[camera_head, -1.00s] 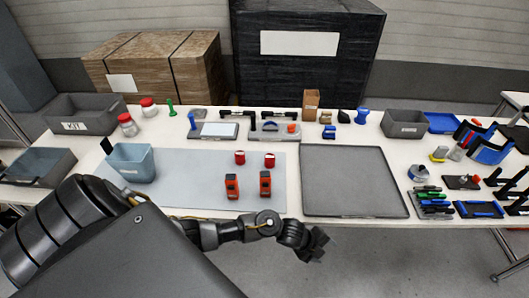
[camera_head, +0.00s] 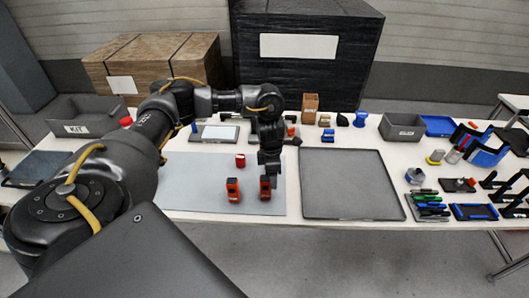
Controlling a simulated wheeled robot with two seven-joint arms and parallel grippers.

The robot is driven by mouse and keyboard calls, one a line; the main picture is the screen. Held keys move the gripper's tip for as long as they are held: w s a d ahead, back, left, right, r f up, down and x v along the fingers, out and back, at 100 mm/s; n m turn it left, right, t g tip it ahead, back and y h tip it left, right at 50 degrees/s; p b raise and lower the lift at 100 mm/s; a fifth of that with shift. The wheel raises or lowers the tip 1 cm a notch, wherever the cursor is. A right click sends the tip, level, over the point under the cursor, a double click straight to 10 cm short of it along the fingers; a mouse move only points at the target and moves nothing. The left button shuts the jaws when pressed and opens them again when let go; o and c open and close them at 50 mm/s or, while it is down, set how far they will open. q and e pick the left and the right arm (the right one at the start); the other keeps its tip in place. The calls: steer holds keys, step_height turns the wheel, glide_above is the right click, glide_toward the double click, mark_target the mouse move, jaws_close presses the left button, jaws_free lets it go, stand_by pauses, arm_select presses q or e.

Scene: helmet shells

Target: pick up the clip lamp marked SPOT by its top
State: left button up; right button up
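Two orange-and-black upright devices, which look like the clip lamps, stand on the grey mat (camera_head: 200,170). One is the left orange lamp (camera_head: 233,190) and the other is the right orange lamp (camera_head: 265,189). I cannot read SPOT on either. My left gripper (camera_head: 268,174) points down at the top of the right orange lamp. Its fingers are dark and small, so I cannot tell whether they are open or closed, or touching the lamp. My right gripper is not in view.
A red cylinder (camera_head: 240,160) stands on the mat behind the lamps. An empty dark tray (camera_head: 350,208) lies right of the mat. A grey bin (camera_head: 402,131) and tools stand farther right.

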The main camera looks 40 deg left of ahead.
mark_target(265, 179)
arm_select(q)
steer(key=a, duration=0.1)
steer(key=a+r, duration=0.1)
steer(key=a, duration=0.1)
steer(key=shift+s+r, duration=0.25)
steer(key=shift+r, duration=0.05)
step_height(265, 179, down, 6)
steer(key=shift+d+r+b, duration=0.1)
steer(key=shift+r+b, duration=0.05)
steer(key=shift+b, duration=0.15)
steer(key=shift+s+f+p, duration=0.1)
steer(key=shift+f+p, duration=0.2)
steer(key=shift+p, duration=0.2)
step_height(265, 179, down, 4)
steer(key=shift+r+p, duration=0.15)
steer(key=shift+p, duration=0.65)
steer(key=shift+f, duration=0.45)
steer(key=shift+d, duration=0.1)
